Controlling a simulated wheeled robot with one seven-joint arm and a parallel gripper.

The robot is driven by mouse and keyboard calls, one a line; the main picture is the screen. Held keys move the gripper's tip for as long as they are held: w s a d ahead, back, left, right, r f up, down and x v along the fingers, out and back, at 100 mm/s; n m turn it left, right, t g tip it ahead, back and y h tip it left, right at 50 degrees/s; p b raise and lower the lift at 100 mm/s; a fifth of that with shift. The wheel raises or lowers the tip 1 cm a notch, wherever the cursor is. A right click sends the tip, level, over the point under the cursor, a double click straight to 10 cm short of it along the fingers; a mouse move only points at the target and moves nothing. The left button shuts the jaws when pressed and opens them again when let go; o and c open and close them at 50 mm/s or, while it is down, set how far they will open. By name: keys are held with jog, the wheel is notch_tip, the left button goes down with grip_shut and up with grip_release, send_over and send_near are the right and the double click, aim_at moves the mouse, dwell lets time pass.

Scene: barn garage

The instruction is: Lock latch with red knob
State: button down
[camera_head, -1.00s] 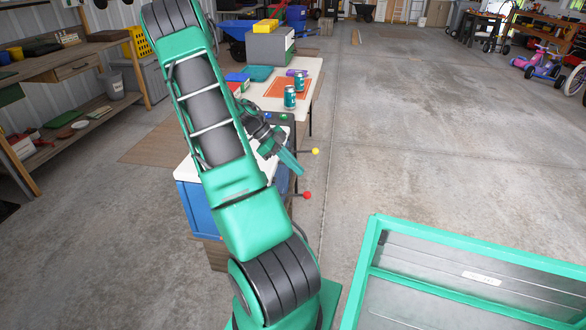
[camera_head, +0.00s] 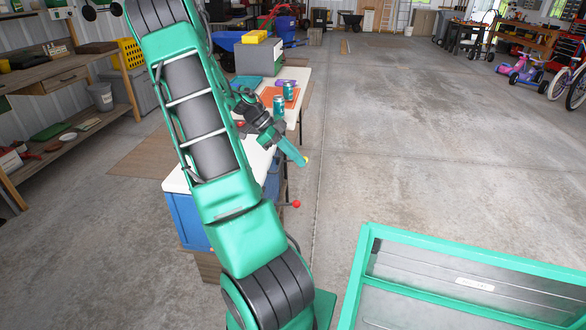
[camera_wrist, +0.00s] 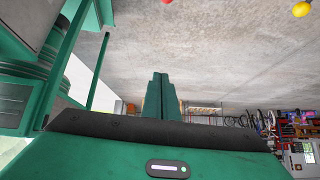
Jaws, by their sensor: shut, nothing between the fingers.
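The red knob (camera_head: 296,204) is on a short rod at the right side of the blue cabinet under the white-topped table. A sliver of it shows at the top edge of the wrist view (camera_wrist: 167,2). A yellow knob (camera_head: 307,161) is farther along the same side, partly covered by my gripper in the head view; it also shows at the top right of the wrist view (camera_wrist: 301,9). My gripper (camera_head: 302,160) is shut and empty, beyond and above the red knob in the head view. Its closed fingers also show in the wrist view (camera_wrist: 160,88). The latch itself cannot be made out.
My arm hides part of the table. Wooden shelves (camera_head: 70,65) stand at the left.

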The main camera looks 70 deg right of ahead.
jog(key=shift+r, duration=0.2)
jog(key=w+a+r+n+t, duration=0.35)
jog(key=a+n, duration=0.35)
jog(key=a, duration=0.3)
jog(key=w+a+r+n+t, duration=0.2)
jog(key=w+a+n, duration=0.2)
jog(key=a+n, duration=0.5)
jog(key=s+a+r+n+t, duration=0.1)
jog(key=a+n, duration=0.5)
jog(key=a, duration=0.3)
jog(key=s+a+r+n+t+y, duration=0.1)
jog(key=s+a+n+t, duration=0.1)
jog(key=a+n, duration=0.4)
jog(key=a, duration=0.3)
jog(key=shift+s+y, duration=0.25)
jog(key=shift+y, duration=0.05)
jog(key=shift+r, duration=0.1)
